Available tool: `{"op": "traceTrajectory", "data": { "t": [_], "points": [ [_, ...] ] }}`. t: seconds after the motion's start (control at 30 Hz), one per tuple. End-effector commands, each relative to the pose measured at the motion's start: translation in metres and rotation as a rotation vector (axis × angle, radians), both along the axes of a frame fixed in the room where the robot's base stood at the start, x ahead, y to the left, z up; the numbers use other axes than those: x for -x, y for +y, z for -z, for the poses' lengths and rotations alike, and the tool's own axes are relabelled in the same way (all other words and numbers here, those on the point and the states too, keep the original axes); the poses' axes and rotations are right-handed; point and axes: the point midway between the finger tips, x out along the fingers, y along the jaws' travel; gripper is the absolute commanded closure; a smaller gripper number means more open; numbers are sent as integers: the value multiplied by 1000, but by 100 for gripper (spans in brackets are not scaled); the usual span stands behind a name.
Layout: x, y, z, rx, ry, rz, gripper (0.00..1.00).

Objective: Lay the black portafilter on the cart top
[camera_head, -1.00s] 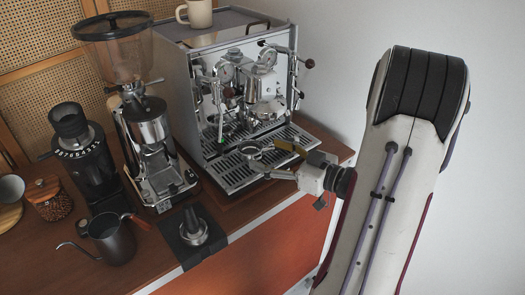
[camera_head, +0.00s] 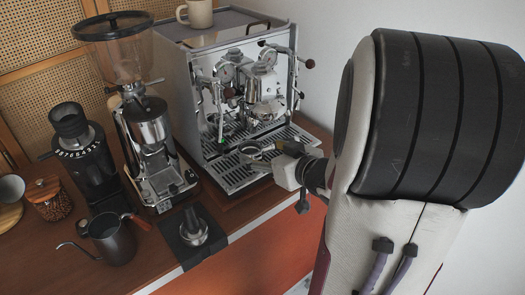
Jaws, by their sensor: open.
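The black portafilter (camera_head: 251,149) is at the front right of the espresso machine's drip tray, with its round basket end facing left. Its dark handle points right and is partly hidden by my gripper. My gripper (camera_head: 266,163) is open, with its pale fingers close beside the portafilter on the near side. I cannot tell whether they touch it. The wooden cart top (camera_head: 137,270) runs along the front of the machine.
The espresso machine (camera_head: 205,110) stands behind the portafilter. A grinder (camera_head: 152,135), a tamper (camera_head: 193,230) on a black mat (camera_head: 212,246), and a kettle (camera_head: 112,240) stand to the left. Bare cart top shows near the front edge.

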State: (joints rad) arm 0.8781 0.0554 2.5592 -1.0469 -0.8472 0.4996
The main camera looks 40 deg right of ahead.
Motion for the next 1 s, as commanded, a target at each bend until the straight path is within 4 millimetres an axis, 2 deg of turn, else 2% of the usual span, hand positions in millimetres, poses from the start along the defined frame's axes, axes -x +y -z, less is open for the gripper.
{"op": "traceTrajectory", "data": {
  "t": [0.4, 0.8, 1.0],
  "points": [
    [-1, 0, 1, -1, 2, 1, 32],
    [-21, -1, 9, 0, 0, 2, 32],
    [-23, -1, 10, 1, -1, 3, 32]
  ]
}}
